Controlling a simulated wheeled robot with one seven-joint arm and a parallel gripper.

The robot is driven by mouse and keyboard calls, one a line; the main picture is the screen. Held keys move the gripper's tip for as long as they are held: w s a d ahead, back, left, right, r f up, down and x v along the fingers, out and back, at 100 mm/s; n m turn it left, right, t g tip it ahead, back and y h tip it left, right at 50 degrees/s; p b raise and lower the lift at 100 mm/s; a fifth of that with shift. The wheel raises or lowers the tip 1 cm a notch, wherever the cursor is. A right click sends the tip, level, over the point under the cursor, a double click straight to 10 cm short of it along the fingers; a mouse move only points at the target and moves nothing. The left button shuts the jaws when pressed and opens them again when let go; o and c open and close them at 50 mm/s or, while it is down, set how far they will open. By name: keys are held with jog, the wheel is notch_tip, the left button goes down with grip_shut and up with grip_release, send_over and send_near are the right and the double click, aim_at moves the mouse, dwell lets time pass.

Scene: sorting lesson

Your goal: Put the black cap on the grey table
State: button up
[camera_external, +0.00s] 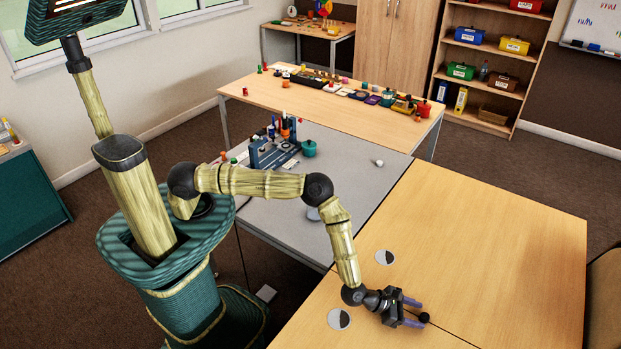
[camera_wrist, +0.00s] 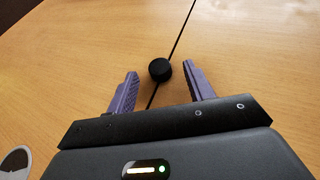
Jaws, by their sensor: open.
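The black cap (camera_wrist: 160,70) is a small round black piece on the wooden table, at the dark seam between two table tops. In the external view the cap (camera_external: 424,317) shows at the tips of my gripper (camera_external: 417,312). In the wrist view my gripper (camera_wrist: 162,82) is open, with its two purple fingers on either side of the cap and a gap visible on each side. The grey table (camera_external: 345,200) stands to the left of and behind the wooden table, against its edge.
The grey table holds a blue-grey rack (camera_external: 270,150), a teal pot (camera_external: 309,148) and a small white piece (camera_external: 378,162). Its right part is mostly bare.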

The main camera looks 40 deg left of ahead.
jog(key=shift+w+d+f, duration=0.25)
jog(key=shift+d, duration=0.25)
jog(key=c, duration=1.1)
grip_shut()
notch_tip(320, 180, up, 10)
jog(key=b, duration=0.1)
dwell(0.5)
